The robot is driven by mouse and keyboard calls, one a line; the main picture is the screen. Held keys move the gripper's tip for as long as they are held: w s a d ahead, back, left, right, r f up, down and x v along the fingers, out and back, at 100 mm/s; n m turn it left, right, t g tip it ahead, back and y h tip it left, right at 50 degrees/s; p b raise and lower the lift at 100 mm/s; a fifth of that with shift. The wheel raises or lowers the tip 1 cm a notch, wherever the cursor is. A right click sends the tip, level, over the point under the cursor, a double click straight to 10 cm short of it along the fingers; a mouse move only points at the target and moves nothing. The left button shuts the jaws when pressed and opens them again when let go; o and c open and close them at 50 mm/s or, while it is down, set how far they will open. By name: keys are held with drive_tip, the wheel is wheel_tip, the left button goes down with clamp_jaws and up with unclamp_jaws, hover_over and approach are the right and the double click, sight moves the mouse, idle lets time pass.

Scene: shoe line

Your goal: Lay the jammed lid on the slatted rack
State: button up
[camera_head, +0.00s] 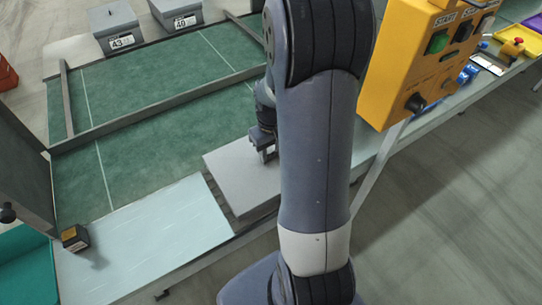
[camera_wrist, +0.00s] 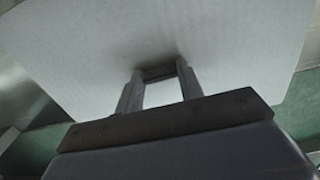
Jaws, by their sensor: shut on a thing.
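The lid (camera_head: 236,178) is a flat, pale grey panel at the near edge of the green conveyor belt, beside my arm. My gripper (camera_head: 266,152) is at its upper right side in the head view and shut on it. In the wrist view the lid (camera_wrist: 165,30) fills the upper part, and the fingers (camera_wrist: 160,75) of my gripper meet it. My arm hides the lid's right side in the head view. Whether the lid rests on something below or hangs clear, I cannot tell. I cannot make out a slatted rack in either view.
A dark rail (camera_head: 160,106) crosses the green belt (camera_head: 140,160). Grey boxes marked 43 (camera_head: 116,27) and 40 (camera_head: 178,12) stand behind. A yellow button box (camera_head: 415,60) is right of my arm. A small dark block (camera_head: 75,238) sits by the pale panel (camera_head: 150,240) at left.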

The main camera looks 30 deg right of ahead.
sight(271, 153)
drive_tip(key=shift+f, duration=1.35)
drive_tip(key=shift+f, duration=0.2)
drive_tip(key=o, duration=1)
drive_tip(key=shift+r, duration=0.1)
wheel_tip(271, 153, up, 12)
drive_tip(key=shift+r, duration=0.15)
